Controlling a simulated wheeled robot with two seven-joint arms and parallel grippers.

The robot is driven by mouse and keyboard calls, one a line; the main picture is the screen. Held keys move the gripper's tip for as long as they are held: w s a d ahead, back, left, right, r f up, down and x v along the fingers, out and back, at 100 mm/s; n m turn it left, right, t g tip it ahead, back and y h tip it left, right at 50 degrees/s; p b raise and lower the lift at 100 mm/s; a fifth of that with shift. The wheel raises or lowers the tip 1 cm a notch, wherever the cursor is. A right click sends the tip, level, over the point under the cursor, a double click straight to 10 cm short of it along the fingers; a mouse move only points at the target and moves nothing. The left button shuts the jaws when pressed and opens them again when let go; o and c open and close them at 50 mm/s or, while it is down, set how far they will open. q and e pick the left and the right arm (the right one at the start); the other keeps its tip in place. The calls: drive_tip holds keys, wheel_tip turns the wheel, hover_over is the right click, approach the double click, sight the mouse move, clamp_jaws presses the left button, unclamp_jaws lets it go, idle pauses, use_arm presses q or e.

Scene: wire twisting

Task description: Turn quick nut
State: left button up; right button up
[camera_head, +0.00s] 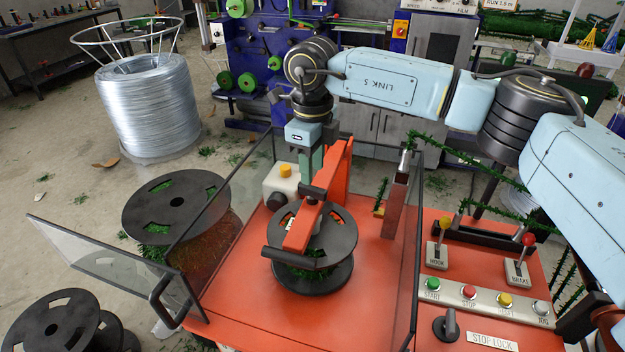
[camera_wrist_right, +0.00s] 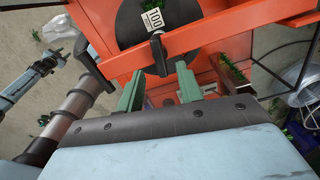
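The quick nut, a small black piece with a short lever (camera_head: 312,192), sits at the orange arm by the black spool (camera_head: 325,243). In the right wrist view the nut (camera_wrist_right: 158,50) stands beneath a white label marked 100, in front of the spool. My right gripper (camera_head: 308,178) points down just above the nut. In the right wrist view its two green fingers (camera_wrist_right: 159,72) are apart, with the nut's lower end between or just beyond their tips. I cannot tell whether they touch it.
The orange arm (camera_head: 300,230) crosses the spool. Clear guard panels (camera_head: 118,262) flank the orange table (camera_head: 262,325); the left one is swung open. A control panel with levers and buttons (camera_head: 468,292) is at right. Another spool (camera_head: 176,202) and a wire coil (camera_head: 150,105) stand left.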

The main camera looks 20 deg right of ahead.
sight(312, 186)
wheel_tip(312, 186, up, 9)
drive_tip(key=shift+f, duration=0.15)
